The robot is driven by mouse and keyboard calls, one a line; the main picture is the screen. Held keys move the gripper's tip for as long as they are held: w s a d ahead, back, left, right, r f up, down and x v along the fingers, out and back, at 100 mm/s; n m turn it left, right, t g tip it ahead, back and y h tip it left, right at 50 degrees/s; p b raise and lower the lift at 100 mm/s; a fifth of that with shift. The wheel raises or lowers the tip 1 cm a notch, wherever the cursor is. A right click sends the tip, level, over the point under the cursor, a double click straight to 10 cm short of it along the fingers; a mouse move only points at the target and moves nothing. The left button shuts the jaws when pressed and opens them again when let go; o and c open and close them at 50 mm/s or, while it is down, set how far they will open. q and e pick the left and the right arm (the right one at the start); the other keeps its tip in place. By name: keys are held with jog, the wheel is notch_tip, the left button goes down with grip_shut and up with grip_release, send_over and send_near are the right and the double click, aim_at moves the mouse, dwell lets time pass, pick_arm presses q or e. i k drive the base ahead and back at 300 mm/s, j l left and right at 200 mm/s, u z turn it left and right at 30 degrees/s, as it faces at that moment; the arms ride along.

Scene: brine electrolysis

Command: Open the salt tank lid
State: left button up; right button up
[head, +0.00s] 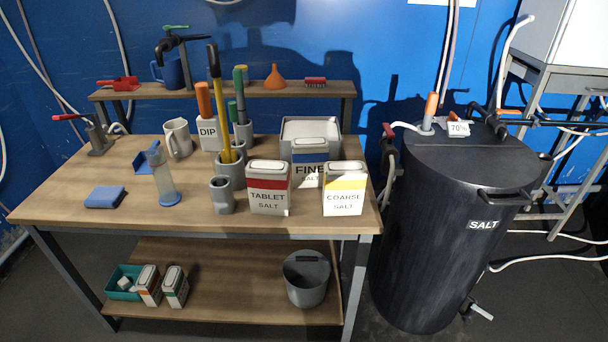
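The salt tank (430,250) is a large black drum with a SALT label, standing on the floor right of the workbench. Its lid (470,165) lies flat over the front of the top and looks closed. A dark handle (504,198) sticks out at the lid's front right edge. A seam separates the lid from the rear top, where an orange-topped probe (430,110) and a small 70% sign (458,128) stand. The tank's inside is hidden. Neither of my grippers shows in the head view.
A grey bucket (307,280) sits on the lower shelf. Hoses and a metal stand (565,190) are right of the tank.

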aim_at(488, 176)
jog(key=z, duration=1.25)
